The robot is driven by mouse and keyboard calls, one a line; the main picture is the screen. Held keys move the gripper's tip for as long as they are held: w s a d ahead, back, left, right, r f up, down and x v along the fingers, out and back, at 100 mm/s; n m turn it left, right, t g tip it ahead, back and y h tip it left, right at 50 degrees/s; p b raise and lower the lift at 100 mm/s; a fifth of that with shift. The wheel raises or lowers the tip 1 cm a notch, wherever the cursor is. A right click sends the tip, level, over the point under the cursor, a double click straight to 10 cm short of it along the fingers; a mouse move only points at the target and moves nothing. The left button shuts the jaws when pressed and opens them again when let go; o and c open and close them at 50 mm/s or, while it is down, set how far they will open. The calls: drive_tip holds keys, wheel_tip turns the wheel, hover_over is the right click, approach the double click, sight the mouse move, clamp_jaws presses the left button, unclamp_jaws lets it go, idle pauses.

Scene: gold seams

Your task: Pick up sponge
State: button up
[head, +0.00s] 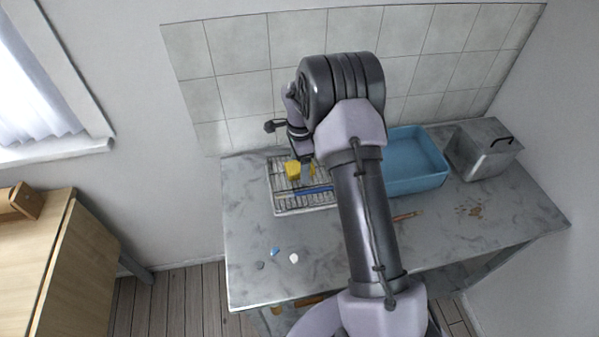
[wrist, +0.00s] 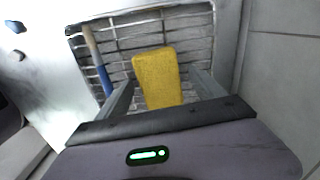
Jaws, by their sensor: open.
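The yellow sponge (wrist: 157,75) lies on the wire rack in the wrist view, its near end reaching between my two fingers. In the head view the sponge (head: 293,170) shows as yellow patches beside and below my gripper (head: 303,158), partly hidden by it. In the wrist view my gripper (wrist: 163,90) is open, one finger on each side of the sponge, with gaps showing. I cannot tell how high the fingertips are above the rack.
A blue-handled brush or stick (wrist: 98,62) lies in the rack (head: 274,185), left of the sponge. A blue basin (head: 425,150) and a metal box (head: 484,150) stand to the right. Small blue and white bits (head: 294,258) lie near the front. The tiled wall is close behind.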

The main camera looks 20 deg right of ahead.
sight(299, 165)
drive_tip(key=c, duration=1.4)
drive_tip(key=shift+r, duration=0.25)
wheel_tip(299, 165, up, 3)
drive_tip(key=shift+r+p, duration=0.2)
drive_tip(key=shift+p, duration=0.75)
drive_tip(key=s, duration=0.5)
drive_tip(key=s+p, duration=0.1)
drive_tip(key=s, duration=0.4)
drive_tip(key=s+r, duration=0.1)
drive_tip(key=s, duration=0.5)
drive_tip(key=shift+p, duration=0.3)
